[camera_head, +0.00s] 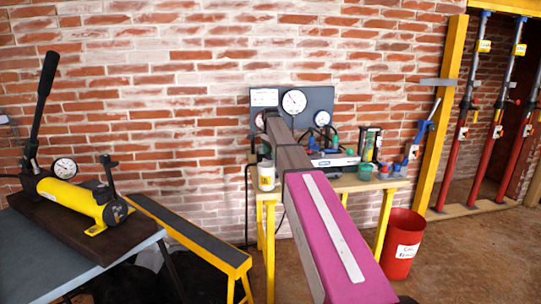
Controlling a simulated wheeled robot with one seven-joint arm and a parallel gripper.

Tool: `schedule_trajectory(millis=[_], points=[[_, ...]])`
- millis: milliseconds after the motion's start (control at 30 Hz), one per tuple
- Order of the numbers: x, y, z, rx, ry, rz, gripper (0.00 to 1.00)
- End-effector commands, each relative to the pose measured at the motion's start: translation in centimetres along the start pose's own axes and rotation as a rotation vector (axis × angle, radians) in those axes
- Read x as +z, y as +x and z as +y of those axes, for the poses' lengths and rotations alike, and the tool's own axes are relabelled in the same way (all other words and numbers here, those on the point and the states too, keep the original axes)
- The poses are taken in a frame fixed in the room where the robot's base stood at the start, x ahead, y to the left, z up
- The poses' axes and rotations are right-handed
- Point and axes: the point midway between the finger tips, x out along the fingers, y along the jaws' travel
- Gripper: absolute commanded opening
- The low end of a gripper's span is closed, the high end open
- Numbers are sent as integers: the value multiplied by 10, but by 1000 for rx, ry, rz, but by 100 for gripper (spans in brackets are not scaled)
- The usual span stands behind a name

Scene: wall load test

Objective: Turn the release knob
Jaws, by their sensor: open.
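A yellow hand pump (75,198) lies on a dark board on the grey table at the left. Its long black lever (46,95) stands up, tilted slightly to the right. A round white gauge (64,168) sits on the pump behind the cylinder. A black T-shaped handle (108,170) stands upright at the pump's right end, above a round dark end piece (118,210). I cannot tell for sure which of these is the release knob, or how far it is turned. I cannot make out my gripper or its fingers in this view.
The grey table (65,262) holds the pump. A yellow trestle (195,243) stands right of it. A wooden bench (350,184) with small gear stands before a gauge panel (320,98) at the brick wall. A red bucket (402,245) and red props (467,130) are at the right.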

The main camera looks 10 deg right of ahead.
Motion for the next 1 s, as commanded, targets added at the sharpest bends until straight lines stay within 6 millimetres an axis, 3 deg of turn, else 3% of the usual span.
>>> schedule_trajectory(millis=[400,467,567,1000], points=[[0,9,0,0,0,0,74],[0,9,0,0,0,0,58],[0,9,0,0,0,0,25],[0,9,0,0,-63,0,25]])
